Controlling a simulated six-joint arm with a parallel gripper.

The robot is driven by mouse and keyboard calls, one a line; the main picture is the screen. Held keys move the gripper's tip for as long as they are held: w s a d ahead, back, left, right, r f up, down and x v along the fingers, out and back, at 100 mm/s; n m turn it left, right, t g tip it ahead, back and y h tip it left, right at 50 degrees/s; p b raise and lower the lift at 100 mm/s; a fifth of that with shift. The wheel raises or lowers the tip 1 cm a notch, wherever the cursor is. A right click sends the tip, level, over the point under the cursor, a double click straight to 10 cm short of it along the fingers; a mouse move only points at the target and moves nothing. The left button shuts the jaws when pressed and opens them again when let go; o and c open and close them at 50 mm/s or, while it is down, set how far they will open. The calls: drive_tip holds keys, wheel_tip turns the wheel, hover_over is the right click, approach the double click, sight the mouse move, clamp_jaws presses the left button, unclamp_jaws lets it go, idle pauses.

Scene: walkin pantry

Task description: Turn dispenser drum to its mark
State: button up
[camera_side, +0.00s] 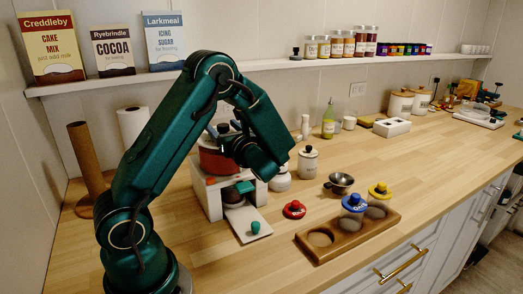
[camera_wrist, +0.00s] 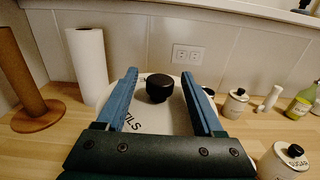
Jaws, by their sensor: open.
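The dispenser (camera_side: 212,199) is a white stand with a red drum (camera_side: 214,163), partly hidden behind my arm in the side view. In the wrist view the drum's pale round top (camera_wrist: 150,118) shows dark lettering, partly covered by my gripper. A black knob (camera_wrist: 159,88) stands on that top; it also shows in the side view (camera_side: 223,128). My gripper (camera_wrist: 159,74) is open, with one blue finger on each side of the knob and a visible gap on both sides. I cannot make out the drum's mark.
A white chute (camera_side: 246,218) with a teal piece extends in front of the dispenser. A red-lidded item (camera_side: 294,209), a metal funnel (camera_side: 340,183) and a wooden jar tray (camera_side: 340,243) lie to the right. A paper roll (camera_side: 133,124) and brown tube (camera_side: 86,160) stand left.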

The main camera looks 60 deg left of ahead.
clamp_jaws()
idle(1.4)
